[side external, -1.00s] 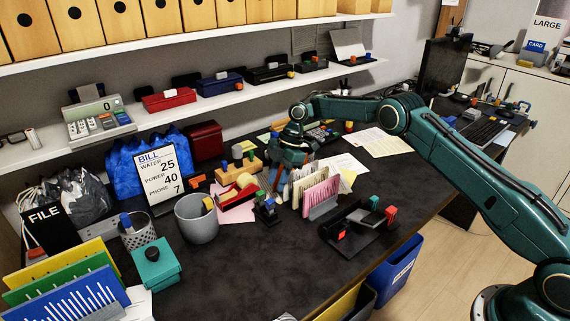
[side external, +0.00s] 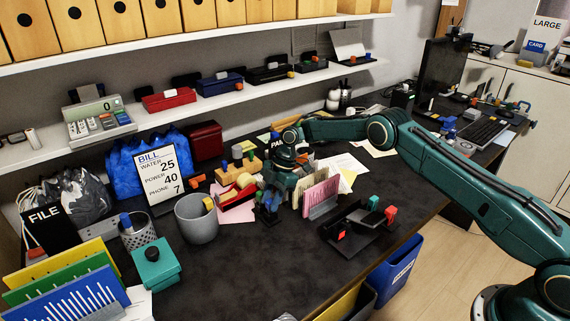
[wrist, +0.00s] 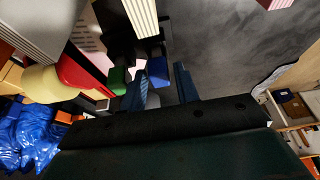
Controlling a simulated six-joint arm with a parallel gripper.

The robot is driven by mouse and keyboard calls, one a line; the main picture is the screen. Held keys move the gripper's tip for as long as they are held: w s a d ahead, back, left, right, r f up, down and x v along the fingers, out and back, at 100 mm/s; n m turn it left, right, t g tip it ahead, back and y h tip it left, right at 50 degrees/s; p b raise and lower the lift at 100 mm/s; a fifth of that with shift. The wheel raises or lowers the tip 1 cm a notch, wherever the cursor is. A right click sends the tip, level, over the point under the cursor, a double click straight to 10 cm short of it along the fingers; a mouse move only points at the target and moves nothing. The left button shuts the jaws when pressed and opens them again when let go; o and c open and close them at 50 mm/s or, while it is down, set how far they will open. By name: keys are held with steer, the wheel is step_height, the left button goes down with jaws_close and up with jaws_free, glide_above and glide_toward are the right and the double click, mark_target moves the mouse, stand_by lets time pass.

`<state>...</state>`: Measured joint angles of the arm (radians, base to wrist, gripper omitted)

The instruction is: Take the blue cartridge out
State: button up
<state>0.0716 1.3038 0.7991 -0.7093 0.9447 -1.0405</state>
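In the wrist view the blue cartridge (wrist: 157,69) is a small blue block on a dark holder (wrist: 122,48), beside a green block (wrist: 117,80). My gripper (wrist: 160,84) is open, its two dark blue fingers apart. The blue block shows between the fingertips, nearer the left finger; I cannot tell whether they touch. In the side view my gripper (side external: 270,198) points down at the small dark holder, just left of the pink file rack (side external: 316,189). There the fingers mostly hide the holder and the blue block.
A red tape dispenser (side external: 236,192) stands close left of the gripper, with a grey bin (side external: 197,220) further left. The file rack stands close on the right. A black tray-like stapler set (side external: 352,224) lies front right. The dark desk front (side external: 265,265) is clear.

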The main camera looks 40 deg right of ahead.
steer(key=shift+a+f, duration=0.2)
steer(key=shift+f, duration=0.3)
jaws_close()
